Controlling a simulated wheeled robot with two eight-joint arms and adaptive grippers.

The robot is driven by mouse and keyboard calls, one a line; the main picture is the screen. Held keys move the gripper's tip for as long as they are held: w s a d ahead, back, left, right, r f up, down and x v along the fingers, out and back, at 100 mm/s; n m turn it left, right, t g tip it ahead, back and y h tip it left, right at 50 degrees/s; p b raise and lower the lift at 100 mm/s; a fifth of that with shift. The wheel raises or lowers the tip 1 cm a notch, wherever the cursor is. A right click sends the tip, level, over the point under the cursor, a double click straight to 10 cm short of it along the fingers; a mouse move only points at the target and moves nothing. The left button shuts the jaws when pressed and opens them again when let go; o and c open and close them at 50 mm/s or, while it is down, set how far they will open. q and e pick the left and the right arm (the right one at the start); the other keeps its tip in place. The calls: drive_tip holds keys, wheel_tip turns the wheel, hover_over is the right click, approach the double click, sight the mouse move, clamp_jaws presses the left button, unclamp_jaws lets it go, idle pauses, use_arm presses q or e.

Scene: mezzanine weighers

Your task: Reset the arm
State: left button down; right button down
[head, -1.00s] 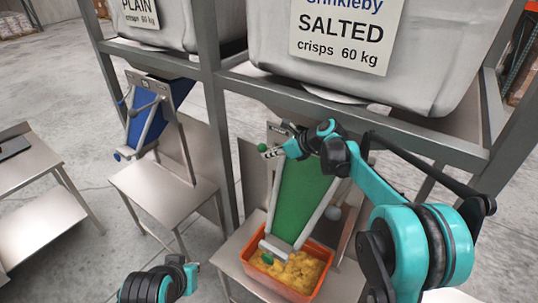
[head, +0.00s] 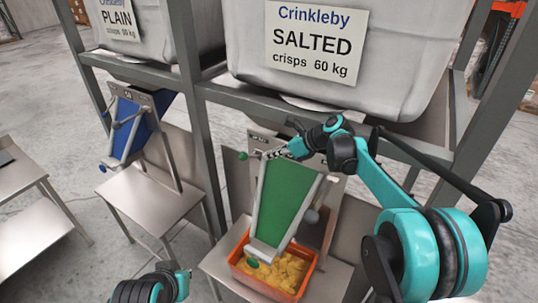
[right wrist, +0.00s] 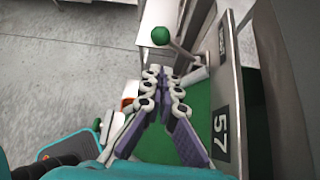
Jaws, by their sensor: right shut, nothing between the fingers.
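My right gripper (head: 268,155) is shut and empty, in front of the top of the green chute (head: 282,205). In the right wrist view its fingers (right wrist: 165,75) meet over the green chute floor. A lever with a green ball knob (head: 243,156) is just left of the fingertips in the head view; the knob (right wrist: 160,36) shows beyond them in the wrist view, apart from them. My left arm shows only as a dark, teal-edged part at the bottom of the head view; its gripper is out of sight.
An orange crate (head: 236,258) of yellow crisps stands on a steel table under the green chute. A blue chute (head: 128,130) stands left, below the PLAIN bag. The SALTED bag (head: 410,60) hangs above on the grey frame. A plate marked 57 (right wrist: 221,135) is close right of my fingers.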

drive_tip(key=shift+a, duration=0.1)
drive_tip(key=s+d+f+n+h+b, duration=0.3)
drive_tip(key=s+f+n+b, duration=0.4)
drive_tip(key=s+f, duration=0.3)
drive_tip(key=s+d+f+n+t+h+b, duration=0.1)
drive_tip(key=s+d+f+n+h+b, duration=0.2)
drive_tip(key=s+f+n+b, duration=0.4)
drive_tip(key=s+d+f+n+h+b, duration=0.3)
drive_tip(key=s+d+f+n+b, duration=0.2)
drive_tip(key=s+f+n, duration=0.6)
drive_tip(key=s+f+b, duration=0.1)
drive_tip(key=s+b, duration=0.1)
drive_tip(key=s, duration=0.4)
drive_tip(key=shift+s+d+f+n+t, duration=0.2)
drive_tip(key=shift+d+f+n+t, duration=0.1)
drive_tip(key=shift+d+f+t, duration=0.1)
